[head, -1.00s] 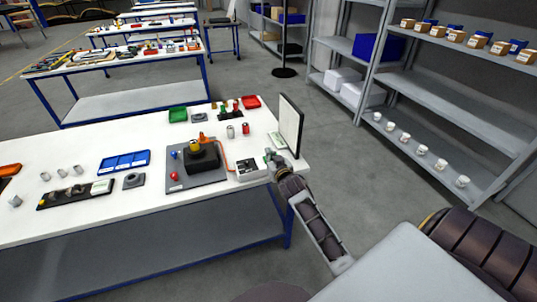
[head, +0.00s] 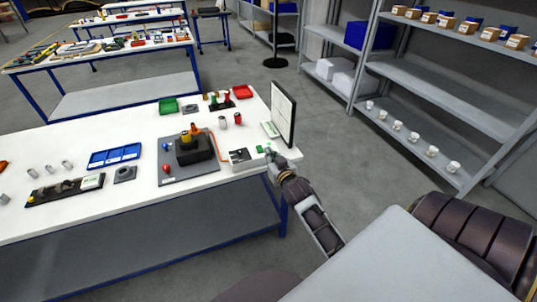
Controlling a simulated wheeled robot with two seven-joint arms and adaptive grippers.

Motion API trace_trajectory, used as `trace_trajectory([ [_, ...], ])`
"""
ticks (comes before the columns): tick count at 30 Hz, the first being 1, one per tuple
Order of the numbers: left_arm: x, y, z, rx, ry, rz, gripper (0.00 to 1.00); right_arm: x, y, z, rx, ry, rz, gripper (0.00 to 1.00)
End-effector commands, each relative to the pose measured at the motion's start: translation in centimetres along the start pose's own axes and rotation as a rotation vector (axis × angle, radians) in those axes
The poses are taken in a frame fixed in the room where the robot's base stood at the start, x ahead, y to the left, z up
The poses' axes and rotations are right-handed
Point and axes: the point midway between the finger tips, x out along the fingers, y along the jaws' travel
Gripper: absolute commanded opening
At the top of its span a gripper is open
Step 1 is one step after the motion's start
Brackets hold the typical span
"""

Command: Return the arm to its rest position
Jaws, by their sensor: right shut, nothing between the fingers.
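My right arm comes in from the lower right. Its gripper (head: 271,160) is small in the head view, at the right end of the near white table (head: 130,205). My left gripper is not in view.
A grey board (head: 190,168) with a black block and coloured knobs lies left of the box. Shelving (head: 440,85) stands right. The floor between is clear.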

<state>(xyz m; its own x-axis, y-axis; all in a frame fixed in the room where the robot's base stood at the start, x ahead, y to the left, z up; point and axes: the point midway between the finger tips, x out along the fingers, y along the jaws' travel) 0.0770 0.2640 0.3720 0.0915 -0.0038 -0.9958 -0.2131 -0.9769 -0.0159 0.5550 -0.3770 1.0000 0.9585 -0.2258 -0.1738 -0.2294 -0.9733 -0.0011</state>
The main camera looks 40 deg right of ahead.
Motion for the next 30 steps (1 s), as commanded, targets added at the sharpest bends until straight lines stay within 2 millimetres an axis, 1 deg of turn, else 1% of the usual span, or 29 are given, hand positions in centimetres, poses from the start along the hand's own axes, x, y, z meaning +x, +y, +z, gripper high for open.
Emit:
trace_trajectory([
  [20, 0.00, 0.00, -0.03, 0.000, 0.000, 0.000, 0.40, -0.05, 0.00, -0.01, -0.007, 0.000, 0.000, 0.00],
  [30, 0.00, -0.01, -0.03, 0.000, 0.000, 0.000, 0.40, -0.04, -0.31, -0.46, -0.101, 0.025, -0.013, 0.00],
])
